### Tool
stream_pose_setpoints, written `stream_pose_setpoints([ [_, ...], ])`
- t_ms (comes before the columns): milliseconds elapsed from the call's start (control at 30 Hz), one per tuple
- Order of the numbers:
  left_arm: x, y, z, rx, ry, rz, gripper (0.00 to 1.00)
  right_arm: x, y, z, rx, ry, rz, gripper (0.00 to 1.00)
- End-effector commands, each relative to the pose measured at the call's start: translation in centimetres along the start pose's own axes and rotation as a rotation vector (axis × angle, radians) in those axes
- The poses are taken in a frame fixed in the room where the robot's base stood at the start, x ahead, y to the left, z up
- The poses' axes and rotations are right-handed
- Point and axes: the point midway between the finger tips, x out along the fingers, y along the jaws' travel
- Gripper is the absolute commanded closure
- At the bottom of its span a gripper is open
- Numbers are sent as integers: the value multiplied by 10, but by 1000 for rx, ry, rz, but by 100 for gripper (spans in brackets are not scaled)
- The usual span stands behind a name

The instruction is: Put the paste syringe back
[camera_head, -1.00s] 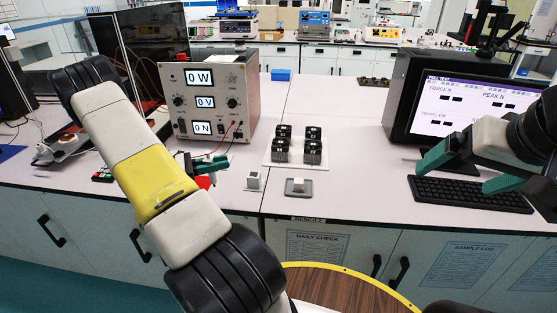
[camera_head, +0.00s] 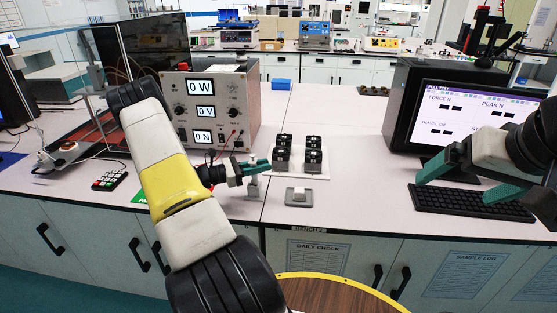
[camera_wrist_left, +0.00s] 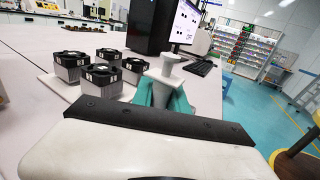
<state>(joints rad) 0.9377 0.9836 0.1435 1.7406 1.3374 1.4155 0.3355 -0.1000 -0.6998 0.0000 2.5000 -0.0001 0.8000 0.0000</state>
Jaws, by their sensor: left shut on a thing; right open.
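The syringe looks roughly upright. My right gripper (camera_head: 460,175) is open and empty over the keyboard, in front of the monitor.
Several black fan-topped blocks (camera_head: 313,155) stand on a white plate just right of my left gripper. A grey pad with a white button (camera_head: 298,196) is nearer the edge. The power supply (camera_head: 210,110), keypad (camera_head: 110,180), monitor (camera_head: 460,118) and keyboard (camera_head: 470,202) surround the area.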

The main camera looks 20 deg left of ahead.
Motion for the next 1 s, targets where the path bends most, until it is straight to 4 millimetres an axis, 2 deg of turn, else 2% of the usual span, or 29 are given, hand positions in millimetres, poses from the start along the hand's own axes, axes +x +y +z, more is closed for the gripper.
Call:
stream_pose_setpoints([
  [33,0,0,-10,-3,10,1,100,0,0,0,0,0,0,0],
  [100,-1,0,-14,-3,12,1,100,0,0,0,0,0,0,0],
  [800,0,-1,-24,-1,9,0,100,0,0,0,0,0,0,0],
  [833,0,-1,-24,-1,9,0,77,0,0,0,0,0,0,0],
  [900,0,-1,-24,-1,9,0,64,0,0,0,0,0,0,0],
  [933,0,-1,-24,-1,9,0,59,0,0,0,0,0,0,0],
  [1000,0,-1,-24,-1,9,0,59,0,0,0,0,0,0,0],
])
